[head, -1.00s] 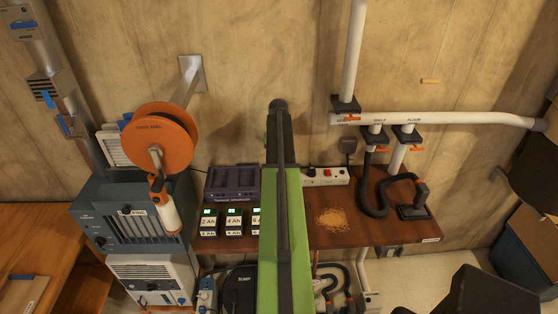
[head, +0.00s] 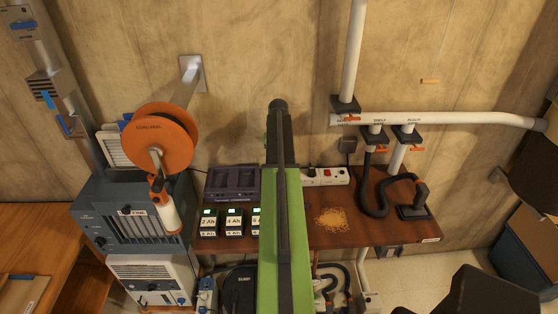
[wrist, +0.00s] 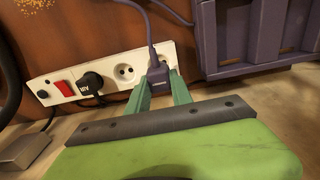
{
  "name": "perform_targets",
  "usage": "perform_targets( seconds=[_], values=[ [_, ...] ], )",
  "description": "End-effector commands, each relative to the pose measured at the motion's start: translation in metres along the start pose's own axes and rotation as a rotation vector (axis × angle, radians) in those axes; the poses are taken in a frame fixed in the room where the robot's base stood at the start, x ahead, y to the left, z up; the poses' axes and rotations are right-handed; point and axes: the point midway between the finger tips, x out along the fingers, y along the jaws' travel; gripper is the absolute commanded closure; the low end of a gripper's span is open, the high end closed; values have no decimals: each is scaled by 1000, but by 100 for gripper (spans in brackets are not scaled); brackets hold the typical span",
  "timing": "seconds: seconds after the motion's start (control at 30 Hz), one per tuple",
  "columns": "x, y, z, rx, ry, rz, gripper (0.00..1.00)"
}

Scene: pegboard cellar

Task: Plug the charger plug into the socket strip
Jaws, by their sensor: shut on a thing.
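My gripper (wrist: 159,84) has its two green fingers shut on the purple charger plug (wrist: 157,70) in the wrist view. A purple cord runs from the plug toward the top of the picture. The plug is at the right part of the white socket strip (wrist: 52,91), over or against its face. I cannot tell whether its pins are in a socket. An open socket shows just left of the plug. The strip also shows in the head view (head: 337,176), partly behind my arm, which hides the gripper and plug there. The purple charger (head: 232,182) stands on the bench.
A black plug (wrist: 89,83) marked 18V and a red switch (wrist: 64,88) are on the strip. Several batteries (head: 208,223) stand in front of the charger. A black hose (head: 372,190) and sawdust (head: 331,219) lie on the bench (head: 380,236) to the right.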

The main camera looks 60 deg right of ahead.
Motion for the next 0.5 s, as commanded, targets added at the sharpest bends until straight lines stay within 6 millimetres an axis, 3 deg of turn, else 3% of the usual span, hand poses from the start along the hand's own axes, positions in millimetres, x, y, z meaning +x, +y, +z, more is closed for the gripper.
perform_targets(
  seconds=[0.5],
  values=[
    [7,0,0,0,0,0,100]
  ],
)
